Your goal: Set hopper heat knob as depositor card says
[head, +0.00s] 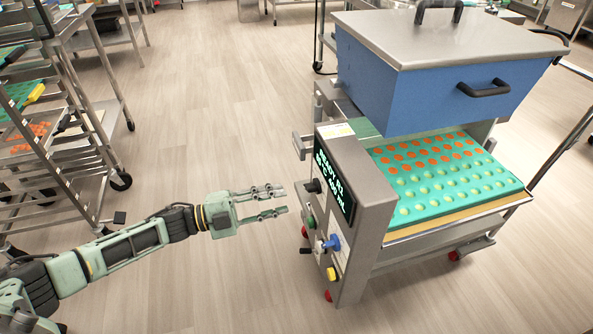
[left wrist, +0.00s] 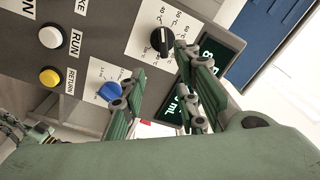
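The hopper heat knob is a black knob (head: 313,186) on the depositor's front panel, left of the dark display (head: 336,180). In the left wrist view the black knob (left wrist: 160,40) sits on a white dial plate (left wrist: 150,22) marked in °C; its exact setting is hard to read. My left gripper (head: 287,199) is open and empty, just left of the panel and apart from the knob. In the left wrist view its two fingers (left wrist: 155,75) are spread, one tip appearing close to the black knob. A small white card (head: 336,131) lies on the panel's top; its text is unreadable. My right gripper is out of view.
A blue knob (head: 333,242) and a yellow button (head: 331,273) sit lower on the panel. The blue hopper (head: 430,85) stands above a teal mould tray (head: 405,212) with orange and pale green cavities. A tray rack (head: 75,165) stands left. The floor between is clear.

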